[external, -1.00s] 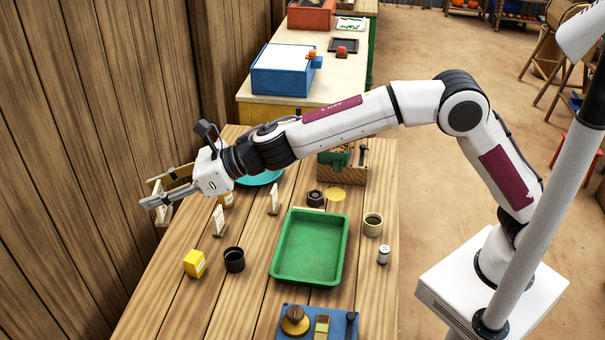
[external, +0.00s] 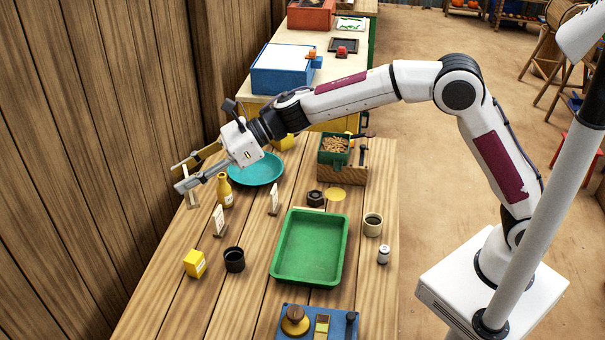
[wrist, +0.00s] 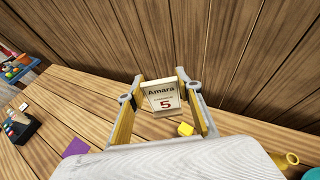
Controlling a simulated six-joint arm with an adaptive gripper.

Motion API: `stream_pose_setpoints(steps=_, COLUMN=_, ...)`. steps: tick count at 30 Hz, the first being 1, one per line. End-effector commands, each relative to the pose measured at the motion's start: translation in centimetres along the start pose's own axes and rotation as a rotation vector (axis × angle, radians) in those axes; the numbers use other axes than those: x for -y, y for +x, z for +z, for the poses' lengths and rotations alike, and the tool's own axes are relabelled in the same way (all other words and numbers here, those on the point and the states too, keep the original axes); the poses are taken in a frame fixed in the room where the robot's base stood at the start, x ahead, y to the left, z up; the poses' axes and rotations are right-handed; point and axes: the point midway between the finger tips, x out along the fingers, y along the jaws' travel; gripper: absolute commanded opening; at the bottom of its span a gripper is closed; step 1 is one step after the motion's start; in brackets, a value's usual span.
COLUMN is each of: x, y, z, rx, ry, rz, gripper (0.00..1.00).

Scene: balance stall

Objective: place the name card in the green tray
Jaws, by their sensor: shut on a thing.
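My gripper (external: 184,177) is at the left edge of the table, beside the plank wall. It is shut on an upright white name card (external: 190,190). In the wrist view the card (wrist: 161,98) reads "Amara" with a red 5 and sits between the fingertips (wrist: 160,88). It appears raised off the table, though the gap is hard to judge. The green tray (external: 338,262) lies on the table, to the right of and nearer than my gripper. It is empty. Two other white cards stand on the table, one at left (external: 218,220) and one nearer the middle (external: 274,198).
A yellow bottle (external: 225,193) stands just right of my gripper, with a teal plate (external: 257,170) behind. A black cup (external: 234,260) and yellow box (external: 194,264) stand left of the tray. A beige cup (external: 373,226) and small jar (external: 383,255) stand to its right.

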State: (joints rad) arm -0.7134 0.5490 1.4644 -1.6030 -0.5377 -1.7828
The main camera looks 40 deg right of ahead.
Motion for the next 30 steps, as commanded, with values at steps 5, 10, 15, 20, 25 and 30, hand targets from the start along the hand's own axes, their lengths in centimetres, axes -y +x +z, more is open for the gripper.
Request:
stream_pose_setpoints(steps=5, x=1.0, y=-2.4, z=-1.3, rx=0.0, ry=-0.03, rz=0.074, gripper=0.1)
stream_pose_setpoints(steps=10, x=1.4, y=-4.9, z=-2.6, rx=0.0, ry=-0.061, rz=0.149, gripper=0.1)
stream_pose_setpoints(steps=15, x=1.7, y=-7.8, z=-4.0, rx=0.001, ry=-0.093, rz=0.226, gripper=0.1)
stream_pose_setpoints(steps=20, x=1.7, y=-10.8, z=-5.3, rx=0.0, ry=-0.124, rz=0.299, gripper=0.1)
stream_pose_setpoints(steps=25, x=1.5, y=-14.4, z=-6.8, rx=0.001, ry=-0.155, rz=0.378, gripper=0.1)
stream_pose_setpoints(steps=30, x=1.0, y=-18.4, z=-8.1, rx=0.001, ry=-0.19, rz=0.458, gripper=0.1)
